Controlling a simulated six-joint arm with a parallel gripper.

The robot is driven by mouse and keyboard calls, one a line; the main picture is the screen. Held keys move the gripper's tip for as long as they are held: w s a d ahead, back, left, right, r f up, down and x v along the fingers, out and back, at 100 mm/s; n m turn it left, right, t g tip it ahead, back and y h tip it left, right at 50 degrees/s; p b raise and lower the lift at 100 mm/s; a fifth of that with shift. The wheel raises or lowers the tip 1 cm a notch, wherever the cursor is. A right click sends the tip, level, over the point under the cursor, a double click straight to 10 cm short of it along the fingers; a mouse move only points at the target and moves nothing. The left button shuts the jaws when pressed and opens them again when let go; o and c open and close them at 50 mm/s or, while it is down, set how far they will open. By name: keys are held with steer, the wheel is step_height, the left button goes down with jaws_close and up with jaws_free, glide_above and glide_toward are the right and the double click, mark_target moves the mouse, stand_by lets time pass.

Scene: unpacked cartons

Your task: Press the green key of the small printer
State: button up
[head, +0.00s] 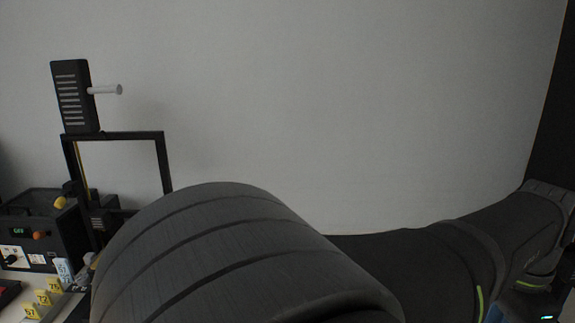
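I cannot make out the small printer or its green key in the head view. My own dark arm fills the lower middle and right and hides much of what lies behind it. My gripper is out of the picture, so its fingers do not show.
At the left edge stands a dark box (58,222) with a small green-lit display and orange and black knobs. Beside it rises a black frame (166,160) topped by a slotted black unit (74,98) with a pale rod. Yellow numbered markers (42,297) stand in front. The wall is bare.

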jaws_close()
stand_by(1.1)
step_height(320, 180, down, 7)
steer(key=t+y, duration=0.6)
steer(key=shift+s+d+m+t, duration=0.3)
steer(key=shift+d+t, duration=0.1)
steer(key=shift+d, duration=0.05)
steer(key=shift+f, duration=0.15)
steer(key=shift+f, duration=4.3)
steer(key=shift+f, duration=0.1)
